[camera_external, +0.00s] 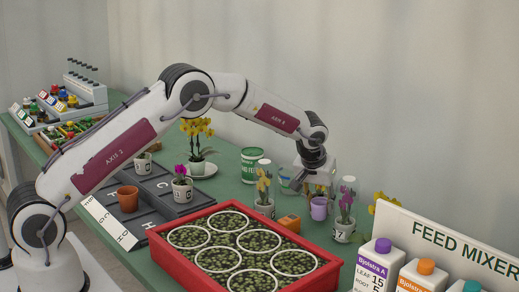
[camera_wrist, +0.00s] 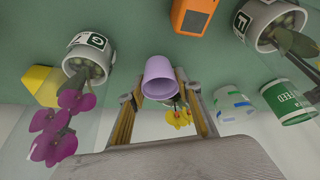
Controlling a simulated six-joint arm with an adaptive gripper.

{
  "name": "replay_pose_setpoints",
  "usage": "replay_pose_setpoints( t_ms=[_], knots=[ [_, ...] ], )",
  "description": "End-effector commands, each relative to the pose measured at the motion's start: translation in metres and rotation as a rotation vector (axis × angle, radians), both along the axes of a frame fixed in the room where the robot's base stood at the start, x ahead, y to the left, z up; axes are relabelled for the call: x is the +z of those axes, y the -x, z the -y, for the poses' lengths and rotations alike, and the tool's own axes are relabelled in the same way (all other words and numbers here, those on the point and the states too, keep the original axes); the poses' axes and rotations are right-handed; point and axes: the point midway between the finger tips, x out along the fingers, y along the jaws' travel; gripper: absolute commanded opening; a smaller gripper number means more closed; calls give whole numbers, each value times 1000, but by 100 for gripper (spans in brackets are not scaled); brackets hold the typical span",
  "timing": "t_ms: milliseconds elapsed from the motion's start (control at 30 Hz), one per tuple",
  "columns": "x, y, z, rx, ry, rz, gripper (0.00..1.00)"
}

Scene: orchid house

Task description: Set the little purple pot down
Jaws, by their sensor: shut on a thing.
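The little purple pot (camera_external: 320,208) is in my gripper (camera_external: 318,197), at the right of the green bench in the external view. In the wrist view the pot (camera_wrist: 159,70) is lilac and plain, with its open mouth toward the camera. The two fingers of my gripper (camera_wrist: 160,85) stand on either side of it and are shut on it. The pot is low over the bench, but I cannot tell whether its base touches the surface.
A potted purple orchid (camera_external: 343,228) stands close on the right, a potted yellow orchid (camera_external: 264,205) on the left. An orange block (camera_external: 289,223) and red tray (camera_external: 327,277) are in front. A green tin (camera_wrist: 288,102) and clear tumbler (camera_wrist: 235,112) are also near.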

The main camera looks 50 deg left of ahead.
Motion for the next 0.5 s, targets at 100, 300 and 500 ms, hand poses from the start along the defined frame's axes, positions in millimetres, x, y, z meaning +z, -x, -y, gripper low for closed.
replay_pose_setpoints(
  t_ms=[100,300,500],
  knots=[
    [-14,0,0,-1,-1,-2,16],
    [-22,0,0,-1,-1,1,16],
    [-22,0,0,-1,-1,1,16]
  ],
)
